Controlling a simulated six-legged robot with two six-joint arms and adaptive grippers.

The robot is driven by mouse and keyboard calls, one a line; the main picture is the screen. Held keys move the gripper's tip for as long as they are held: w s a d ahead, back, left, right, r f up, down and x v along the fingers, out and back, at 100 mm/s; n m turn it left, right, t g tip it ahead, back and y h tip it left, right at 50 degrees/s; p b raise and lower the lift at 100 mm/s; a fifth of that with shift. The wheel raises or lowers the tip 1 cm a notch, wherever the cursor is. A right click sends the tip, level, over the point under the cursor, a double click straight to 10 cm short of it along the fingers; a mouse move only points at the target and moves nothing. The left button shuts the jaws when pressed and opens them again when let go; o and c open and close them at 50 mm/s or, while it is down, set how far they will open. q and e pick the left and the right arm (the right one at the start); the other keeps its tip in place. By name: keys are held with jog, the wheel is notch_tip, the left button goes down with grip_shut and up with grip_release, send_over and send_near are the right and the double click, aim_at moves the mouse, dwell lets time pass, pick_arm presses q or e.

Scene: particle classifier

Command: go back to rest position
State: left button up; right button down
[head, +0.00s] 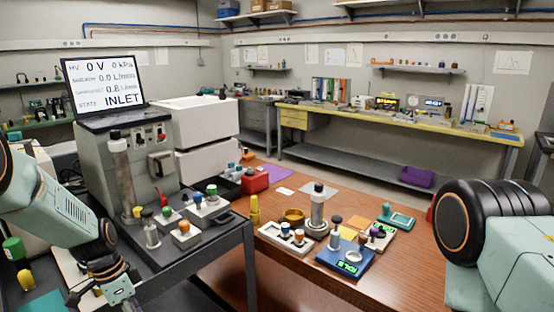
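My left arm comes in from the left edge and bends down in front of the grey cart. My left gripper (78,298) is low at the bottom left, beside the cart's front edge; it is small and partly cut off, so its finger opening is unclear. I see nothing clearly held in it. My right arm shows at the right edge as a black ribbed joint and a pale green link. My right gripper is outside the view.
The classifier unit (125,160) with its display (103,83) stands on the dark cart (190,262). A wooden table (290,278) holds a blue scale (345,258), a white tray (285,238) and a metal cylinder (317,208). The table's front left is bare.

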pick_arm(q)
jog(key=s+d+f+n+y+b, duration=0.1)
jog(key=s+d+f+n+b, duration=0.15)
jog(key=s+f, duration=0.65)
jog(key=s+d+f+n+y+b, duration=0.1)
jog(key=s+d+f+n, duration=0.3)
jog(key=s+f, duration=0.55)
jog(key=s+d+n+b, duration=0.1)
jog(key=s+n, duration=0.1)
jog(key=s, duration=0.6)
jog(key=s+d+r+n+b, duration=0.1)
jog(key=s+n, duration=0.1)
jog(key=s, duration=0.6)
jog(key=shift+s+a+r+n, duration=0.1)
jog(key=shift+s+n, duration=0.05)
jog(key=shift+n, duration=0.1)
